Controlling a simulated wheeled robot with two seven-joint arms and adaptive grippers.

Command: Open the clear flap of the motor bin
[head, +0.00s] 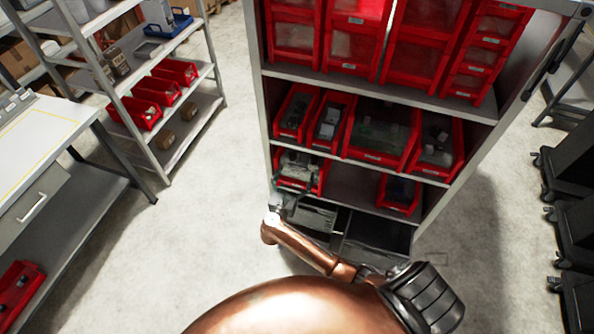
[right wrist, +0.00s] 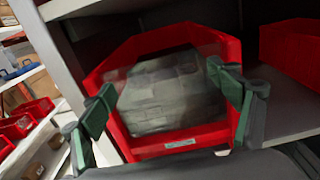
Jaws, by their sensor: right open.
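A red bin (head: 304,186) stands at the left end of the cabinet's lower shelf. In the right wrist view this red bin (right wrist: 184,146) fills the middle, with grey blocky contents (right wrist: 170,92) that look like motors. A hazy clear flap (right wrist: 150,75) seems to cover its front opening; its edges are hard to make out. My right gripper (head: 292,192) is open in front of this bin. In the right wrist view the green fingertips of the right gripper (right wrist: 165,107) are spread to either side of the bin's front. Contact cannot be told. My left gripper is not in view.
Another red bin (head: 399,194) stands at the right of the same shelf (head: 350,188), with bare shelf between. Several open bins fill the shelf above. A cabinet side wall (right wrist: 75,8) is close on the left. Dark drawers or bins (head: 375,237) lie below.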

